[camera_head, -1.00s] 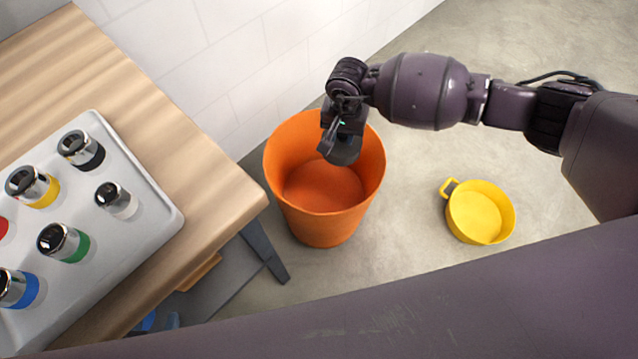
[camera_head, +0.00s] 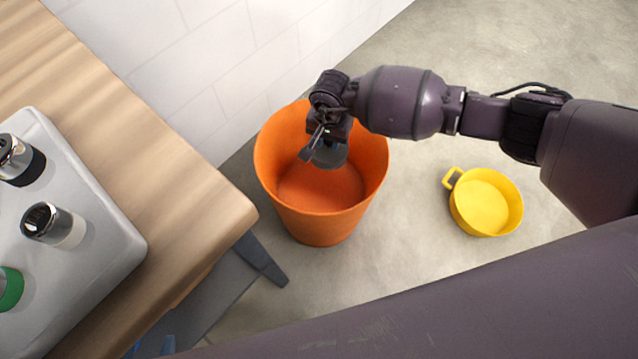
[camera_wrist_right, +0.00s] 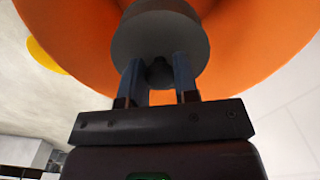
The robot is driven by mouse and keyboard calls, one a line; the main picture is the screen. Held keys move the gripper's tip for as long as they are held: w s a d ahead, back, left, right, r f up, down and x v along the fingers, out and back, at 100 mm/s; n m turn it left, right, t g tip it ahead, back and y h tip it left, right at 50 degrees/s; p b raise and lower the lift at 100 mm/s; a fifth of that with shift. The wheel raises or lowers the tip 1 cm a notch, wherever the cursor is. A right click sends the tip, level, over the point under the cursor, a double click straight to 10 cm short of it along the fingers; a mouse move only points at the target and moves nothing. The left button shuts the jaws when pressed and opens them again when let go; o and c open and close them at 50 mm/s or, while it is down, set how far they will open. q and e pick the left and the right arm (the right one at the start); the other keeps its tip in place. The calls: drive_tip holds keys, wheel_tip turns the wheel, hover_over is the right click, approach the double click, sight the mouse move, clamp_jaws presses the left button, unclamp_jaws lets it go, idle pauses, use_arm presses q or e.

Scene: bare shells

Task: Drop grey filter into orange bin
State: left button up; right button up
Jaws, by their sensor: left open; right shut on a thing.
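The grey filter (camera_wrist_right: 158,36), a round grey disc-shaped piece, is held between the two fingers of my right gripper (camera_wrist_right: 158,75) in the right wrist view. In the head view the filter (camera_head: 331,156) hangs below my right gripper (camera_head: 322,138), over the mouth of the orange bin (camera_head: 322,222). The orange bin (camera_wrist_right: 262,45) fills much of the wrist view behind the filter. The bin stands upright on the floor, and the part of its inside that shows is empty. My left gripper is not in view.
A wooden table (camera_head: 170,180) is left of the bin, with a grey tray (camera_head: 92,275) of several metal-topped cylinders. A yellow pan (camera_head: 486,203) lies on the floor to the right. A white wall (camera_head: 215,70) rises behind the bin.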

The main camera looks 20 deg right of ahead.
drive_tip(key=shift+f, duration=0.4)
drive_tip(key=o, duration=1)
drive_tip(key=shift+o, duration=0.2)
wheel_tip(320, 180, up, 10)
drive_tip(key=p, duration=0.3)
drive_tip(key=shift+w+f, duration=0.1)
use_arm(q)
drive_tip(key=shift+s+a+r+n, duration=0.15)
drive_tip(key=shift+s+a+n, duration=0.25)
drive_tip(key=shift+s, duration=0.2)
use_arm(e)
drive_tip(key=shift+r, duration=0.55)
use_arm(q)
drive_tip(key=shift+w+r, duration=0.1)
